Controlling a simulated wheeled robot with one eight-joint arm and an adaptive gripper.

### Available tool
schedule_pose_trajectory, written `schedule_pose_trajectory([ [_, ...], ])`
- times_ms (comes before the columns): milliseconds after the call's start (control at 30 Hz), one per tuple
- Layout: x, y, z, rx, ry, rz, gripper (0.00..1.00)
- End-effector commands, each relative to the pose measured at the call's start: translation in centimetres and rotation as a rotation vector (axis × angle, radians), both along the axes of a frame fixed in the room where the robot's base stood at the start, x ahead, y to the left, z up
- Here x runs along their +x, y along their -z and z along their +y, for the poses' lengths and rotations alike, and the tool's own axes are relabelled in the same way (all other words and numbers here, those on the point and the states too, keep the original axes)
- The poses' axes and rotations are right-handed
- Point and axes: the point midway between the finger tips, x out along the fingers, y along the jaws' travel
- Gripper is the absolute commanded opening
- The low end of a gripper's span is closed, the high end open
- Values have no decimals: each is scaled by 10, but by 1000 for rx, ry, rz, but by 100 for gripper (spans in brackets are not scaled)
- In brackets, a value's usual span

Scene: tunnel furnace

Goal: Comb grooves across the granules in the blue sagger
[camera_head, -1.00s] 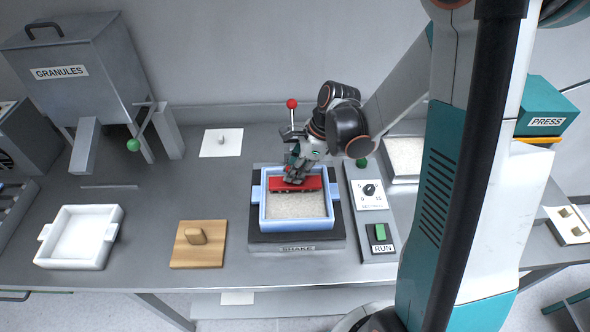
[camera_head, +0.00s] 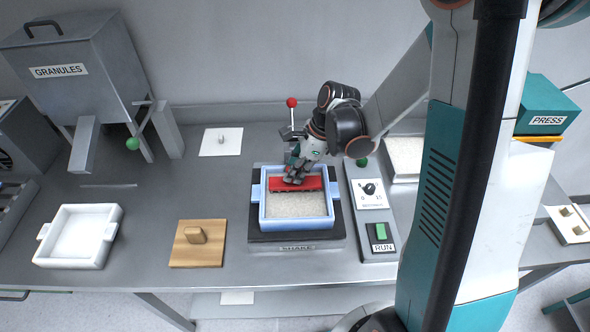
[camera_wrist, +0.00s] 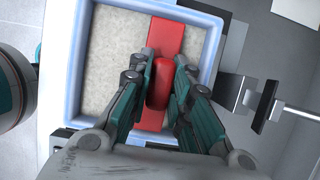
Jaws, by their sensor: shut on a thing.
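The blue sagger (camera_head: 262,211) sits on the dark shake plate (camera_head: 255,237) in the middle of the bench. Pale granules (camera_head: 297,206) cover its floor; they also show in the wrist view (camera_wrist: 115,58). My gripper (camera_head: 294,178) is shut on the handle of a red comb (camera_head: 310,184), over the back part of the sagger. In the wrist view the gripper (camera_wrist: 170,85) has its fingers on both sides of the red handle (camera_wrist: 160,83). The comb's red bar (camera_wrist: 166,35) runs along one side of the sagger. Its teeth are hidden, and I cannot tell if they touch the granules.
A run panel (camera_head: 380,232) with a dial stands close to the right of the shake plate. A red-knobbed lever (camera_head: 292,103) rises behind it. A wooden board (camera_head: 198,243) and white sagger (camera_head: 79,236) are at left, below the granules hopper (camera_head: 80,70).

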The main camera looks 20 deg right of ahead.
Motion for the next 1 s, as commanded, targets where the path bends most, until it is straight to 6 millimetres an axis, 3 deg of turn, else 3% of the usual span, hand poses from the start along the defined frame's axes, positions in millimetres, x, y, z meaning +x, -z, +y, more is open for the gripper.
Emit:
schedule_pose_trajectory([
  [433,0,4,0,-1,0,-4,0],
  [733,-1,2,1,-68,-1,-208,0],
  [1000,-4,2,1,-75,-1,-230,0],
])
